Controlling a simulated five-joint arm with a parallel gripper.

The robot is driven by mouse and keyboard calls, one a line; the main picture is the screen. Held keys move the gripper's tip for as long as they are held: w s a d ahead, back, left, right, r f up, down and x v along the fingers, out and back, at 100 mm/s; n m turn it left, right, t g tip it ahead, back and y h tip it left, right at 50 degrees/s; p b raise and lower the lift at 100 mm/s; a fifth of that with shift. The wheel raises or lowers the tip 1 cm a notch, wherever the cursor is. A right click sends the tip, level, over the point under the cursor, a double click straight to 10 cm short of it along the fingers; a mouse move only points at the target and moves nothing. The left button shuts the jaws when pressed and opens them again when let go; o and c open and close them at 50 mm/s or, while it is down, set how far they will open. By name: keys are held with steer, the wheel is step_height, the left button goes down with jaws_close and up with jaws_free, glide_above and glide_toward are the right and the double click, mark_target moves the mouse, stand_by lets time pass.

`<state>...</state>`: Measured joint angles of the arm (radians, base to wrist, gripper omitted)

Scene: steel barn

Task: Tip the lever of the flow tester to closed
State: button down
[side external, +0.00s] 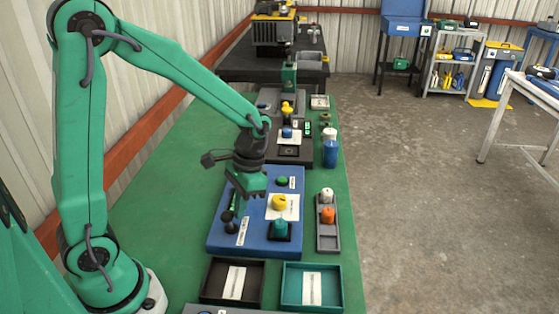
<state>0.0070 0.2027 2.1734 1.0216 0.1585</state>
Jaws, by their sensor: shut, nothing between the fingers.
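The blue panel (217,236) lies on the green bench top and looks like the flow tester, though its labels are too small to read. Near its left edge is a dark lever with a ball-like knob (227,216), beside a white label strip. My gripper (243,193) is over the left part of the panel, close to the lever, shut and empty. It partly hides the lever, and I cannot tell whether they touch or which way the lever is tipped.
The panel also bears a yellow knob (279,202), a green button (282,181) and a teal part (281,228). A grey tray (328,240) with white and orange pieces stands to the right. Black (208,283) and teal (342,291) trays lie in front. More devices stand behind.

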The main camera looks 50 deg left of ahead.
steer(key=w+d+r, duration=0.1)
steer(key=d+r, duration=0.5)
steer(key=r, duration=0.4)
steer(key=shift+w+y, duration=0.15)
steer(key=shift+y, duration=0.15)
steer(key=s+a+r+n+t, duration=0.1)
steer(key=s+a+r+t, duration=0.4)
steer(key=s+t, duration=0.3)
steer(key=shift+s+a+n+t, duration=0.3)
steer(key=shift+s+a+n, duration=0.1)
steer(key=shift+s+a, duration=0.2)
stand_by(0.4)
stand_by(1.0)
